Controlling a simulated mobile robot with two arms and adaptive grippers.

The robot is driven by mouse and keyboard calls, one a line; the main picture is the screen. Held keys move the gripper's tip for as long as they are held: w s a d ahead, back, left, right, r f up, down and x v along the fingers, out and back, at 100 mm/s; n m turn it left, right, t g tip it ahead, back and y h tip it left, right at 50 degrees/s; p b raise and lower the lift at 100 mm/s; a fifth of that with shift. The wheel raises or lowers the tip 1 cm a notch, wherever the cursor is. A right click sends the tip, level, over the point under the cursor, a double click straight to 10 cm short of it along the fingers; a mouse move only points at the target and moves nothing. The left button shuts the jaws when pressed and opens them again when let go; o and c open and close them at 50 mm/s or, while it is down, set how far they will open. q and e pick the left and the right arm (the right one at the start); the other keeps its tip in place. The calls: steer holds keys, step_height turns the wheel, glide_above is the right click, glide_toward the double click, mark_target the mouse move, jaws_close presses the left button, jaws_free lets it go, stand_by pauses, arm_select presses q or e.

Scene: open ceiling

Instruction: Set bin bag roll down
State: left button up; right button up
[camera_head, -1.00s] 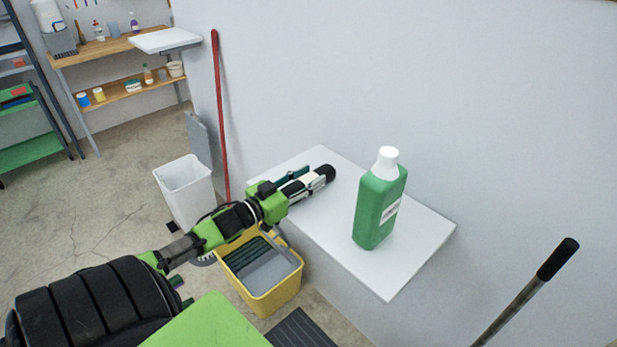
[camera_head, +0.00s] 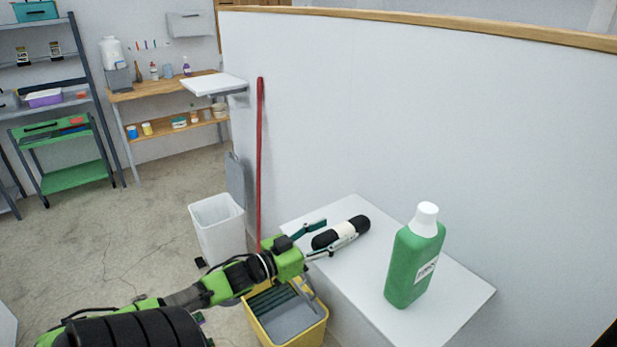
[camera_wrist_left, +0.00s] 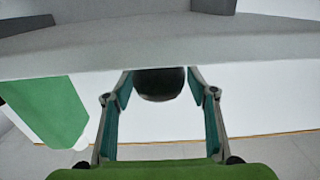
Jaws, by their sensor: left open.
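The bin bag roll (camera_head: 348,229), black with a white band, lies on its side on the white wall shelf (camera_head: 455,296), towards its back edge. My left gripper (camera_head: 335,232) is open, with one finger on each side of the roll's near end; a gap shows beside the far finger. In the left wrist view the roll's dark round end (camera_wrist_left: 160,84) sits between the spread teal-padded fingertips (camera_wrist_left: 160,76). Whether the near finger touches the roll is unclear. My right gripper is not in view.
A green bottle with a white cap (camera_head: 415,258) stands on the shelf right of the roll. A yellow bucket (camera_head: 290,322) is below the shelf. A white bin (camera_head: 218,226) and a red pole (camera_head: 260,160) stand to the left by the wall.

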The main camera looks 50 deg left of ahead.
mark_target(313, 242)
arm_select(q)
steer(key=s, duration=0.7)
steer(key=shift+s+a+b, duration=0.15)
steer(key=shift+a+b, duration=0.15)
steer(key=shift+a, duration=0.05)
